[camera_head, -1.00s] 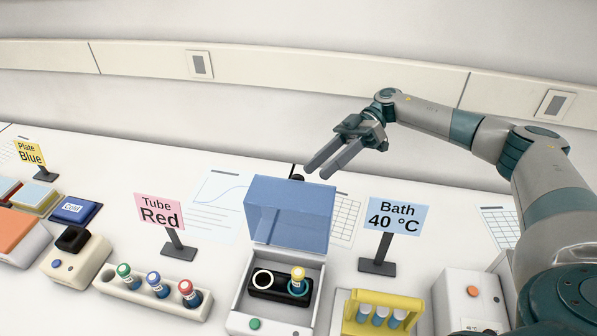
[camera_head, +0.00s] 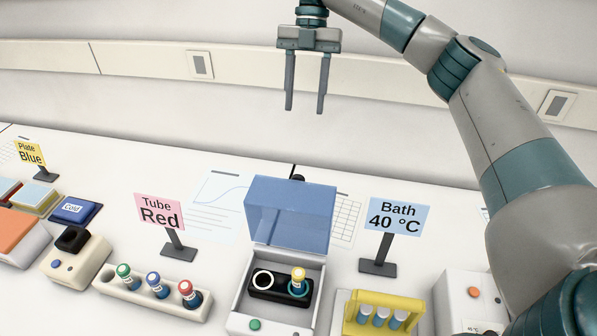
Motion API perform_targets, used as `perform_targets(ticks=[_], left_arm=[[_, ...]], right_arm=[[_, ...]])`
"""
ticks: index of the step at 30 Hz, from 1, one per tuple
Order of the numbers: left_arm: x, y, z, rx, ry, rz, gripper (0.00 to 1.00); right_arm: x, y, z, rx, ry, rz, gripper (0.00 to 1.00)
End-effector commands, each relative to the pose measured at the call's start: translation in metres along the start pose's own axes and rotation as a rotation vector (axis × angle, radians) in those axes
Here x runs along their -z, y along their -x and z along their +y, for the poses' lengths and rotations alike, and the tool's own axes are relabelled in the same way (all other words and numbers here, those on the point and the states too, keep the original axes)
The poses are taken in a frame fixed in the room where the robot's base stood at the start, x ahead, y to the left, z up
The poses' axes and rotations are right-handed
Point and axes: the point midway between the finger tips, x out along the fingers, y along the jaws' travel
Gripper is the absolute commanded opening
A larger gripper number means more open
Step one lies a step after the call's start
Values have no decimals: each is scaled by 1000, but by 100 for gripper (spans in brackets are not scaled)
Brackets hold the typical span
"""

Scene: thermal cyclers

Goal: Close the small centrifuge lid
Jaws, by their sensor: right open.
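The small centrifuge (camera_head: 237,318) is a white box at the bottom middle of the head view. Its translucent blue lid (camera_head: 290,213) stands raised at the back of the box. Inside is a black rotor (camera_head: 271,292) with an empty white-ringed hole at left and a yellow-capped tube (camera_head: 298,277) at right. My right gripper (camera_head: 305,110) is above and behind the lid, apart from it. Its two fingers point down, open and empty. My left gripper is not in the view.
A rack of capped tubes (camera_head: 118,288) and a "Tube Red" sign (camera_head: 160,212) stand left of the centrifuge. A "Bath 40 °C" sign (camera_head: 398,216) and a yellow tube rack (camera_head: 352,318) stand to its right. Flat papers lie behind it.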

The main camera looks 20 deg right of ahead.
Motion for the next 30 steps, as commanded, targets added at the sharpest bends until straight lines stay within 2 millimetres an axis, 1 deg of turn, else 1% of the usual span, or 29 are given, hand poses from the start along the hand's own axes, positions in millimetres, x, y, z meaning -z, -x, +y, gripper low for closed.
perform_targets(ticks=[8,14,17,20,21,23,26,30], left_arm=[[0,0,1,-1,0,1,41],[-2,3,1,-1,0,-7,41],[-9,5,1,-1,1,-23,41],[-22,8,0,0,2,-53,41],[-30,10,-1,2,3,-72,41],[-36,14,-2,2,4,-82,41],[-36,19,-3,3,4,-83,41],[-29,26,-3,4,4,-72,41]], right_arm=[[0,-1,0,-1,-2,2,45],[0,-8,-1,0,-3,3,45],[0,-18,-1,1,-4,3,45],[1,-30,-1,1,-2,4,45],[0,-36,-1,2,-3,4,45],[1,-46,-1,1,-2,3,45],[1,-63,-1,1,-4,5,45],[2,-89,-1,2,-3,5,45]])
